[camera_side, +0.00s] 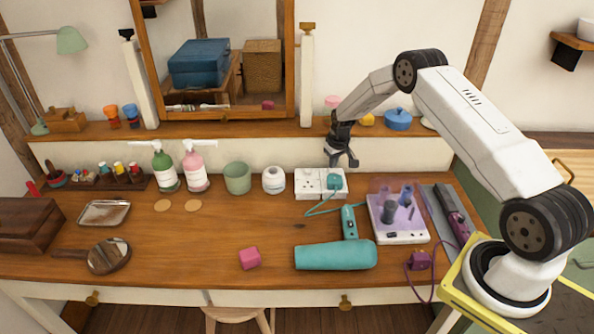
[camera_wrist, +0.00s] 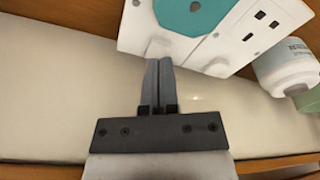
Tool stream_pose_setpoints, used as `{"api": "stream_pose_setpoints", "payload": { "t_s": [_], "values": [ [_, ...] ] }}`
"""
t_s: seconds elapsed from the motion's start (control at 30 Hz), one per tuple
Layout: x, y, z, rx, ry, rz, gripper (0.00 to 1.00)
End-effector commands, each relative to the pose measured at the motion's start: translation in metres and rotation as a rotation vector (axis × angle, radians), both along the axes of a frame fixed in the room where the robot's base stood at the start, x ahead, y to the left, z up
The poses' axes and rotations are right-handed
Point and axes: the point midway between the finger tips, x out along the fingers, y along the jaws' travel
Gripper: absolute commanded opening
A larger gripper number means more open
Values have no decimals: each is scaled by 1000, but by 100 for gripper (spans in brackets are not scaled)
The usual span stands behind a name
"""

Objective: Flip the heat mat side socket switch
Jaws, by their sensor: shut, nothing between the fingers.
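The white double socket (camera_side: 308,182) lies at the back of the desk. A teal plug (camera_side: 333,182) sits in its right half, and the left half is empty. In the wrist view the socket (camera_wrist: 240,48) is turned round, with the teal plug (camera_wrist: 190,12) at the left. Two white switches show there, one (camera_wrist: 160,46) just beyond my fingertips and another (camera_wrist: 216,68) to the right. My gripper (camera_side: 345,161) is just above and behind the socket; its fingers (camera_wrist: 158,62) are shut and empty. I cannot tell whether they touch the switch. No heat mat label is readable.
A white jar (camera_side: 273,180) stands left of the socket.

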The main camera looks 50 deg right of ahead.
Motion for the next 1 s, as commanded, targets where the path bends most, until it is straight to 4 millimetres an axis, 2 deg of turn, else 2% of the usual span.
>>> {"api": "stream_pose_setpoints", "payload": {
  "t_s": [1.0],
  "values": [
    [0, 0, -11, 0, 0, 0, 0]
  ]
}}
